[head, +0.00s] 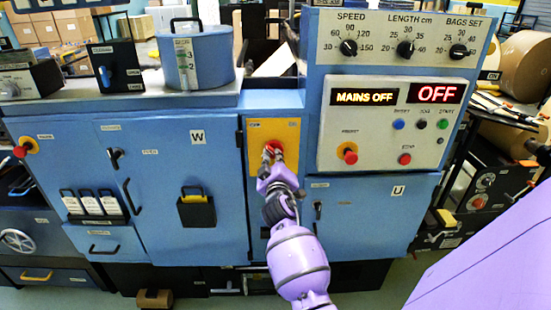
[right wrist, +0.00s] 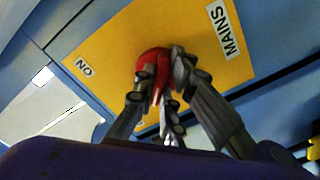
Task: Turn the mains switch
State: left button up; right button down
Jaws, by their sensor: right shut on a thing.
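The mains switch is a red rotary knob (head: 272,148) on a yellow plate (head: 291,131) in the middle of the blue machine. In the right wrist view the red knob (right wrist: 153,62) sits between my fingers, on the yellow plate (right wrist: 120,35) labelled MAINS and ON. My right gripper (head: 271,160) is shut on the knob; its fingers (right wrist: 158,82) hide part of it. The display (head: 364,97) reads MAINS OFF and a red display (head: 438,93) reads OFF. My left gripper is not in view.
The control panel right of the plate carries dials, small buttons and a red reset knob (head: 347,153) on yellow. Another red knob (head: 21,150) is at the far left. Door handles (head: 131,197) stick out from the blue doors. A blue canister (head: 193,60) stands on the ledge.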

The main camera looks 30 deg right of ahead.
jog(key=shift+f, duration=0.15)
jog(key=c, duration=1.8)
grip_release()
jog(key=v, duration=1.2)
jog(key=shift+s, duration=0.1)
